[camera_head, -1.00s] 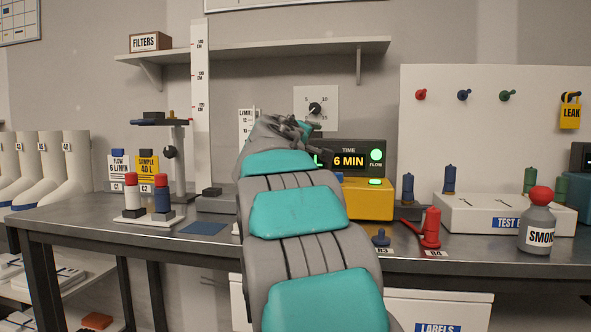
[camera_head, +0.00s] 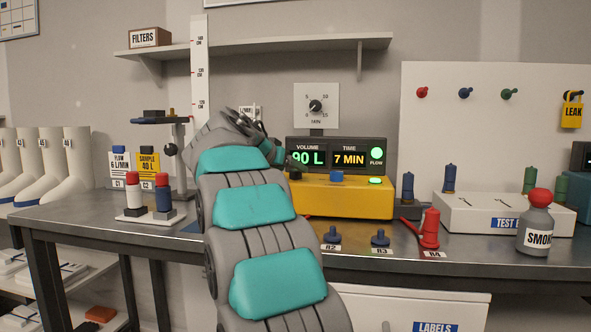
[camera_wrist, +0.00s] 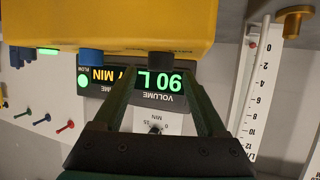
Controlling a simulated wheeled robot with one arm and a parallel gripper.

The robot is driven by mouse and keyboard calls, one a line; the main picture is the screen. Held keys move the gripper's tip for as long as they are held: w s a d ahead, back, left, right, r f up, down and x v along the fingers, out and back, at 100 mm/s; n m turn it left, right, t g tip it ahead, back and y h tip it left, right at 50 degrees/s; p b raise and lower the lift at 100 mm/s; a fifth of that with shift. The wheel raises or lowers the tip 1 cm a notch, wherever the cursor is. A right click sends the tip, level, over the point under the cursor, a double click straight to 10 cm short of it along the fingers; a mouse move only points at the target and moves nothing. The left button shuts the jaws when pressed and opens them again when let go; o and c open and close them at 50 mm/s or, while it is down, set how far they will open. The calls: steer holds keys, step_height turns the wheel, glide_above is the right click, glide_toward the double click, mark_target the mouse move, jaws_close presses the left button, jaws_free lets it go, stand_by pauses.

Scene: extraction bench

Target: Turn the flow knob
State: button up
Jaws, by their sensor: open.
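My gripper (camera_head: 291,161) is in front of the left part of the display above the yellow pump box. In the wrist view, which is upside down, its two fingers (camera_wrist: 155,70) are apart with nothing held between them. A black knob (camera_wrist: 160,58) on the yellow box shows between the fingertips; contact cannot be told. A brass knob (camera_wrist: 293,22) shows by the zero end of the L/MIN scale (camera_wrist: 262,95), well to the side of the fingers. No label marks either knob as the flow knob. My arm hides the brass knob in the head view.
The yellow box (camera_head: 350,203) has a blue button (camera_head: 336,176) and a lit green light. The display (camera_head: 337,155) reads 90 L and 7 MIN, with a green FLOW lamp. Blue pegs and a red valve (camera_head: 431,230) stand in front. A timer dial (camera_head: 316,106) is above.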

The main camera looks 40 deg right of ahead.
mark_target(296, 171)
steer(key=shift+p+x, duration=0.3)
steer(key=shift+x, duration=1.7)
steer(key=shift+a, duration=0.1)
jaws_close()
